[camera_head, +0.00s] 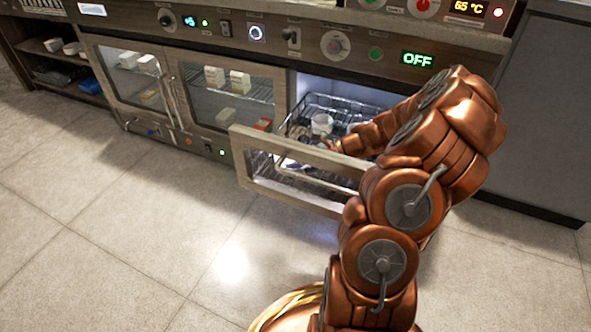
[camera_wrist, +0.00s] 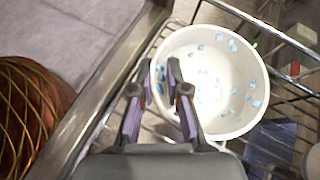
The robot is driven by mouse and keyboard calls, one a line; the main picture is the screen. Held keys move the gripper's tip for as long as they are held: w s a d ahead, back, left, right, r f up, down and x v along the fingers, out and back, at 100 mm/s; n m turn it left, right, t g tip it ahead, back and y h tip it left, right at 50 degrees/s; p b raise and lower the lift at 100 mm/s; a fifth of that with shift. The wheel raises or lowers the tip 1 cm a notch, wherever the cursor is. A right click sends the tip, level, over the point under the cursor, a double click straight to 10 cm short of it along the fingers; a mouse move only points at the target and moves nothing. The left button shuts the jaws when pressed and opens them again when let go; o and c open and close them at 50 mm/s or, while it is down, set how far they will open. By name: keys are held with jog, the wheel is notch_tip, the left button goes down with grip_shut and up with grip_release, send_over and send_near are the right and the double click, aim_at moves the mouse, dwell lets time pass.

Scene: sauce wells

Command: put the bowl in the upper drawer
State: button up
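The bowl (camera_wrist: 215,70) is white with blue spots inside. In the wrist view it sits upright in a wire basket (camera_wrist: 285,40), and it also shows in the head view (camera_head: 321,124). The drawer (camera_head: 300,168) is pulled out, with a framed glass front and wire racks inside. My gripper (camera_wrist: 160,72) is at the bowl's left rim, one finger outside the rim and one over the inside. A gap shows between the fingertips, so it looks open around the rim. In the head view my gripper (camera_head: 332,143) is small and partly hidden.
The drawer's front rail (camera_wrist: 110,80) runs close beside my gripper. Closed glass doors (camera_head: 225,95) are to the left. The tiled floor in front is clear.

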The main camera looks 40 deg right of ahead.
jog(key=o, duration=0.5)
jog(key=shift+s+d+r, duration=0.1)
jog(key=shift+d+r, duration=0.1)
jog(key=shift+r, duration=0.05)
jog(key=p+v, duration=0.4)
jog(key=v, duration=0.6)
jog(key=shift+d+p, duration=0.1)
jog(key=shift+p, duration=0.2)
jog(key=shift+s+d+r, duration=0.25)
jog(key=shift+s+d, duration=0.15)
jog(key=shift+d, duration=0.05)
